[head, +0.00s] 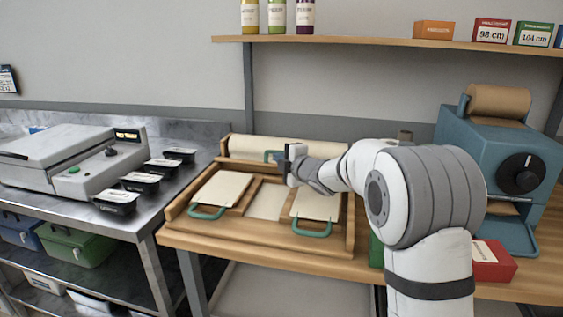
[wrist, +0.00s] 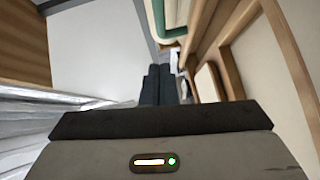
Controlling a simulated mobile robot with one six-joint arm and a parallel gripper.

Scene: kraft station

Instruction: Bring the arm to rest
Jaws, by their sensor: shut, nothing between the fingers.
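My arm (head: 425,195) reaches from the right side of the head view over the wooden bench. My gripper (head: 290,162) is above the back part of a wooden tray with paper boards, near a cream paper roll. Its far side is partly hidden by the wrist. In the wrist view my gripper (wrist: 157,85) shows two dark fingers together with nothing between them. A green handle (wrist: 172,18) shows beyond them at the top of the wrist view.
The wooden tray (head: 178,207) holds boards with green handles. A teal machine (head: 460,125) stands at the right, with a red box (head: 492,262) before it. A shelf (head: 380,42) runs above. At the left, a steel table (head: 150,222) bears a grey machine (head: 70,155) and black containers (head: 140,182).

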